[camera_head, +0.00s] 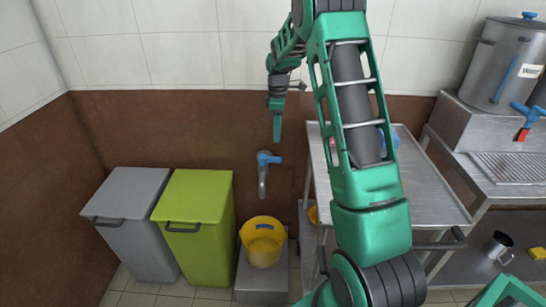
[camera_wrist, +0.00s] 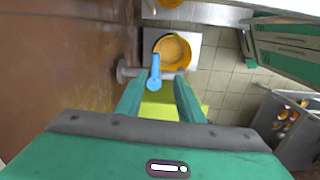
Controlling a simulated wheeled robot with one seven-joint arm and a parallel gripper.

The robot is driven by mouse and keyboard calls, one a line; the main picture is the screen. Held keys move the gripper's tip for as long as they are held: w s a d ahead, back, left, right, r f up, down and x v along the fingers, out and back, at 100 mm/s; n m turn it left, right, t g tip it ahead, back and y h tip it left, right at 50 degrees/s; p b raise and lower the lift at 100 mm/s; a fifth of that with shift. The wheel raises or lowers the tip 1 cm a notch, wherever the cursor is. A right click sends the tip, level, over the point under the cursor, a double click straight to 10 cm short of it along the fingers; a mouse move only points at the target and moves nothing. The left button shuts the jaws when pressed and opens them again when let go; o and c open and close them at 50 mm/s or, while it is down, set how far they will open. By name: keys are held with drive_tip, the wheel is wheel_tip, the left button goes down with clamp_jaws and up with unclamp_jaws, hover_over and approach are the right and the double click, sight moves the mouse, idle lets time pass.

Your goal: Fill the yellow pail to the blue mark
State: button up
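The yellow pail (camera_head: 263,242) stands upright on a low grey block (camera_head: 262,285) by the brown wall, below a wall tap (camera_head: 263,183) with a blue handle (camera_head: 268,158). In the wrist view the pail (camera_wrist: 173,50) lies beyond the blue handle (camera_wrist: 154,76).
A lime-green bin (camera_head: 197,215) and a grey bin (camera_head: 130,215) stand left of the pail. A steel cart (camera_head: 435,195) stands right, partly behind my arm. A steel urn (camera_head: 495,65) and a blue-handled tap (camera_head: 527,115) are far right. A metal mug (camera_head: 499,247) sits on a lower shelf.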

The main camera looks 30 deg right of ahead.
sight(275, 157)
drive_tip(key=shift+n, duration=0.4)
drive_tip(key=f, duration=0.4)
drive_tip(key=w+f, duration=0.1)
drive_tip(key=f, duration=0.7)
drive_tip(key=shift+w+f, duration=0.2)
drive_tip(key=shift+w, duration=0.1)
drive_tip(key=shift+c, duration=0.3)
